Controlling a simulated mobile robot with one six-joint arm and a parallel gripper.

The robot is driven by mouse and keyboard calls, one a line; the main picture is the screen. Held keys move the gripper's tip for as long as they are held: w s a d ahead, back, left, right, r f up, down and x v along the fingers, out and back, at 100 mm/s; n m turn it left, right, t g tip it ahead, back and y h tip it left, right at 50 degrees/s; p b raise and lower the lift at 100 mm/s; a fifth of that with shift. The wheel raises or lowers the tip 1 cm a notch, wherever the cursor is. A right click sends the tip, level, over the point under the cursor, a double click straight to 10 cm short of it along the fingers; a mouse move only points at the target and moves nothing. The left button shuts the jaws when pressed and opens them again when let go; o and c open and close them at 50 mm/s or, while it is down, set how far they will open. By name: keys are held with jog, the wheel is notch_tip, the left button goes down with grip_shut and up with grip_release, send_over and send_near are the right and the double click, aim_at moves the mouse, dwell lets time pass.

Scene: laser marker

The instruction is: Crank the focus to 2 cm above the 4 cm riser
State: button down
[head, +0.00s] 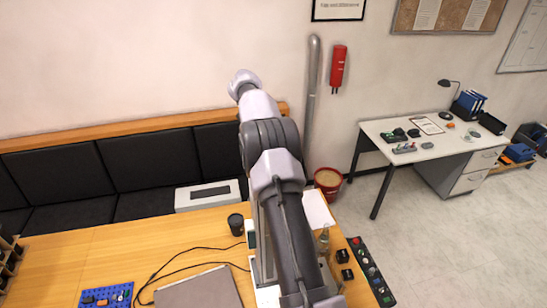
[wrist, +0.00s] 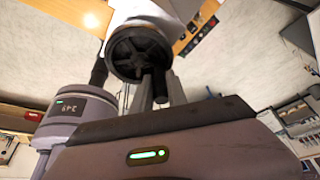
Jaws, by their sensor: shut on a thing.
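In the wrist view, a round black handwheel (wrist: 138,50) with a crank handle (wrist: 160,84) faces me. My gripper (wrist: 160,92) reaches up to the handle and is shut on it. The fingertips are partly hidden and dark. In the head view my arm covers the work spot, so the gripper and wheel are hidden there. I cannot make out the riser in either view.
The wooden table (head: 120,240) holds a dark cup (head: 236,224), a grey flat panel (head: 200,288), cables, a blue pegboard (head: 106,297) and a bottle (head: 323,240). A button strip (head: 371,270) lies at the right edge. A red bin (head: 328,182) stands behind. Floor to the right is clear.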

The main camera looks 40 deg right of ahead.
jog(key=shift+s+f, duration=0.1)
dwell(0.5)
jog(key=c, duration=1.3)
grip_release()
